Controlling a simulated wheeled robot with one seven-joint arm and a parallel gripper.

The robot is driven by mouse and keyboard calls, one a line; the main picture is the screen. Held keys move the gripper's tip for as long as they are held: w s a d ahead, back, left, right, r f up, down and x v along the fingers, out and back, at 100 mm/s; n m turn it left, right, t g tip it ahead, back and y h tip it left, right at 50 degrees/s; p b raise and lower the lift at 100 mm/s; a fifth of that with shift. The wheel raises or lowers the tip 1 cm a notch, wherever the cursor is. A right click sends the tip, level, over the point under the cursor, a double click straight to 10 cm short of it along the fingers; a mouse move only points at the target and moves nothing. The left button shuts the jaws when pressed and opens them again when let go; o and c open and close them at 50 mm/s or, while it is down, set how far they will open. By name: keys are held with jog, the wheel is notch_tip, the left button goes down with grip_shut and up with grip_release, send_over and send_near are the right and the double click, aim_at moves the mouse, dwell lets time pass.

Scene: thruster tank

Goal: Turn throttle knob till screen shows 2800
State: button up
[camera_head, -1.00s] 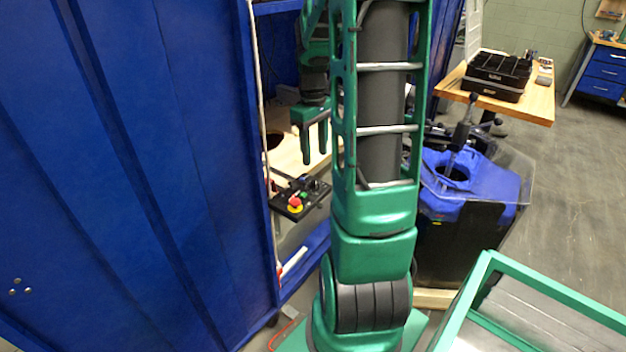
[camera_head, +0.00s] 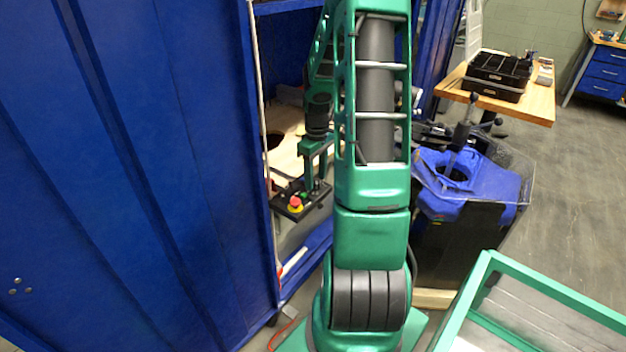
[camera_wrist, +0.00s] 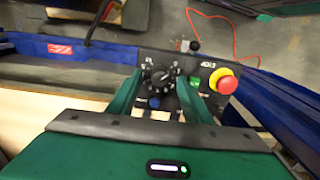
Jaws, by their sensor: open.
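The black throttle knob (camera_wrist: 160,78) sits on a dark control panel (camera_wrist: 182,62), with pale marks around it. My gripper (camera_wrist: 162,92) is open, its two green fingers reaching down on either side of the knob; I cannot tell whether they touch it. In the head view my gripper (camera_head: 316,172) is over the right part of the control panel (camera_head: 284,202), and the knob is hidden there. No screen reading can be made out in either view.
A red emergency button on a yellow base (camera_wrist: 226,82) stands right of the knob, with a green button (camera_wrist: 196,80) between. A blue knob (camera_wrist: 154,102) is below. Blue cabinet walls (camera_head: 150,150) stand close on the left. A wooden workbench (camera_head: 500,92) is at the back right.

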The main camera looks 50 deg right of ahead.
jog(key=shift+f, duration=0.55)
jog(key=shift+a, duration=0.1)
jog(key=c, duration=1.1)
jog(key=shift+o, duration=0.2)
jog(key=shift+m, duration=0.4)
